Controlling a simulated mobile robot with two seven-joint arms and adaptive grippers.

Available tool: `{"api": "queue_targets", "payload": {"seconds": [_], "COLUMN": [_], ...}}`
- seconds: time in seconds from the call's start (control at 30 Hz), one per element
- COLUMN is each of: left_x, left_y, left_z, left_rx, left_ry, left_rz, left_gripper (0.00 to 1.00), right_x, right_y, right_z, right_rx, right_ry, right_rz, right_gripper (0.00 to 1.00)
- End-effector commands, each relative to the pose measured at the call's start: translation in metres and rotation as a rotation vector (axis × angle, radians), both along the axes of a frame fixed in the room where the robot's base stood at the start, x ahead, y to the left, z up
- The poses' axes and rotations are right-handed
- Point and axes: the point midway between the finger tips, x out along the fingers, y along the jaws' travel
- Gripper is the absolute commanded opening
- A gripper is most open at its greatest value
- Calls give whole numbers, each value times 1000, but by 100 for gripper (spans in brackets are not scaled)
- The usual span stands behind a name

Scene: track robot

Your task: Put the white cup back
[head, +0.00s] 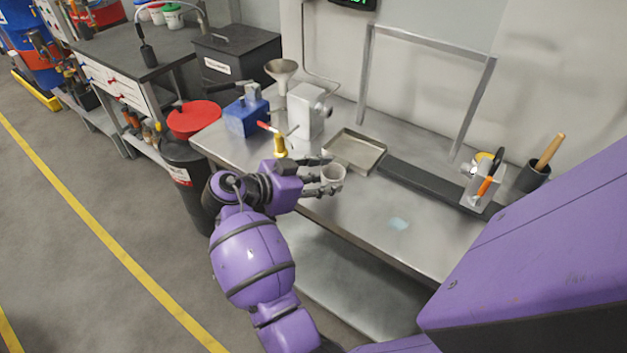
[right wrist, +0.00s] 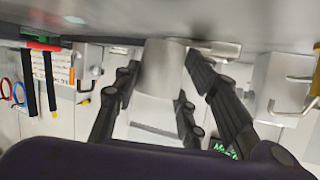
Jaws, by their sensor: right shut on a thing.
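The white cup (head: 334,173) is upright over the front part of the steel bench (head: 365,220). My right gripper (head: 325,176) is shut on the cup, with its dark fingers around the sides. In the right wrist view the cup (right wrist: 165,68) sits between the fingers, close to the grey bench surface. I cannot tell whether its base touches the bench. My left gripper is not in view.
A shallow metal tray (head: 356,150) lies just behind the cup. A blue vise-like block (head: 245,117), a yellow bottle (head: 280,147), a white machine (head: 305,112) and a funnel (head: 281,70) stand left. A dark bar (head: 425,183) lies right. The front right bench is mostly clear.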

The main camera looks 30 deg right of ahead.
Motion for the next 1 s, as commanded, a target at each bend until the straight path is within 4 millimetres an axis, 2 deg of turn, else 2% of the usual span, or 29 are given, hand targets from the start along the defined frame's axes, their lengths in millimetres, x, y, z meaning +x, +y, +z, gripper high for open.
{"api": "queue_targets", "payload": {"seconds": [0.03, 0.17, 0.57, 0.73, 0.77, 0.8, 0.9, 1.0], "left_x": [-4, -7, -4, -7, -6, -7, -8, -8], "left_y": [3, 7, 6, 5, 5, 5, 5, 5], "left_z": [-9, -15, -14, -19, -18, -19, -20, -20], "left_rx": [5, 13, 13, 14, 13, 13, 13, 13], "left_ry": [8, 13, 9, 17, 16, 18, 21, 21], "left_rz": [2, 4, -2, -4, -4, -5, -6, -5], "left_gripper": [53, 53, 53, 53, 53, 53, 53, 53], "right_x": [0, 2, 5, 4, 4, 4, 4, 4], "right_y": [0, -2, -3, -3, -3, -3, -3, -3], "right_z": [-17, -29, -30, -36, -35, -34, -34, -34], "right_rx": [0, 0, 1, 1, 1, 1, 1, 1], "right_ry": [9, 4, -4, -1, -2, -3, -3, -3], "right_rz": [2, 1, 1, 1, 0, 1, 1, 1], "right_gripper": [21, 21, 21, 21, 42, 48, 57, 57]}}
